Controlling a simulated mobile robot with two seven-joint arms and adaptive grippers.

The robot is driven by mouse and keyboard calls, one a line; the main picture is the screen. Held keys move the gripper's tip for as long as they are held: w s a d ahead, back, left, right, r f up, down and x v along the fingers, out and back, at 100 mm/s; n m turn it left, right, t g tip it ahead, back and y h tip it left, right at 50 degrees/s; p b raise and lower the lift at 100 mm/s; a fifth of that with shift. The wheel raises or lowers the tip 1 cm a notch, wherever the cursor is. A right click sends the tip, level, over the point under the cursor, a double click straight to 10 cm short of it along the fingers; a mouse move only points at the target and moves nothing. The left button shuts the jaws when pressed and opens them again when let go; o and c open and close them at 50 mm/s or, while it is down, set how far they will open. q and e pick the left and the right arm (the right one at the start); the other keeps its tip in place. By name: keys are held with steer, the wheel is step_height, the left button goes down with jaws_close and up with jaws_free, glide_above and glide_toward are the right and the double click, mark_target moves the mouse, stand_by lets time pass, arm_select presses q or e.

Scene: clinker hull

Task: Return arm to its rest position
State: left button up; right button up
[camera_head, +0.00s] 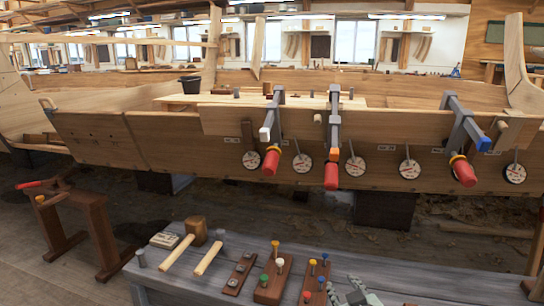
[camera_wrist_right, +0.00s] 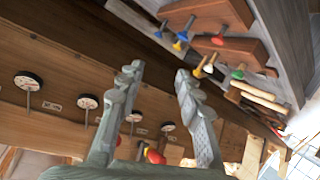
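My right gripper (camera_head: 352,290) shows at the bottom edge of the head view, over the grey bench (camera_head: 215,262). In the right wrist view its two fingers (camera_wrist_right: 160,82) stand apart with nothing between them. Only the gripper's front end shows in the head view; the rest of the arm is out of the picture. My left gripper is not in view.
On the bench lie two mallets (camera_head: 178,252) and wooden blocks with coloured pegs (camera_head: 270,288). Behind it, the wooden hull (camera_head: 190,140) carries red-handled clamps (camera_head: 332,145) and several round dials (camera_head: 355,166). A brown trestle (camera_head: 100,230) stands at left.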

steer(key=s+d+f+m+g, duration=0.1)
steer(key=s+d+f+g, duration=0.2)
steer(key=s+f, duration=0.3)
steer(key=s+d+f+g+h, duration=0.1)
steer(key=s+d+f+g, duration=0.2)
steer(key=s+f, duration=0.4)
steer(key=s+d+f+m+g, duration=0.1)
steer(key=s+d+f+g, duration=0.3)
steer(key=s, duration=1.2)
step_height(320, 180, down, 3)
steer(key=shift+s+f+m+g+h, duration=0.2)
steer(key=shift+s+m+g+h, duration=0.1)
steer(key=shift+s+g+h, duration=0.1)
steer(key=c, duration=0.4)
